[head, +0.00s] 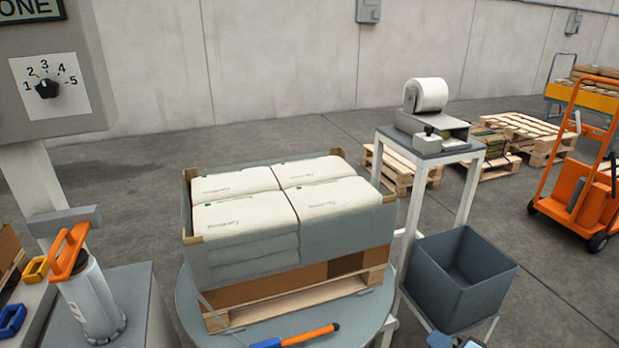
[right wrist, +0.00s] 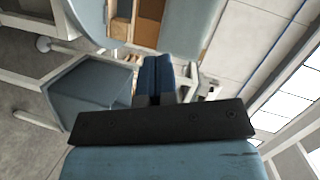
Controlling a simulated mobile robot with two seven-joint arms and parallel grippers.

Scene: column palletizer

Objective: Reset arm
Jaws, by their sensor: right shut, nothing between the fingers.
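My right gripper (right wrist: 157,62) shows in the right wrist view with its two blue fingers together and nothing between them. In the head view only a small part of my right gripper (head: 455,342) shows at the bottom edge, in front of the grey bin. It is to the right of the round turntable (head: 185,305) and apart from the load there. My left gripper is not in view.
White sacks (head: 325,196) sit inside a grey wrap (head: 345,236) on a pallet (head: 290,301) on the turntable. A blue-and-orange tool (head: 305,336) lies at its front. A grey bin (head: 487,294) and a stand (head: 425,150) with a roll (head: 428,95) are at right.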

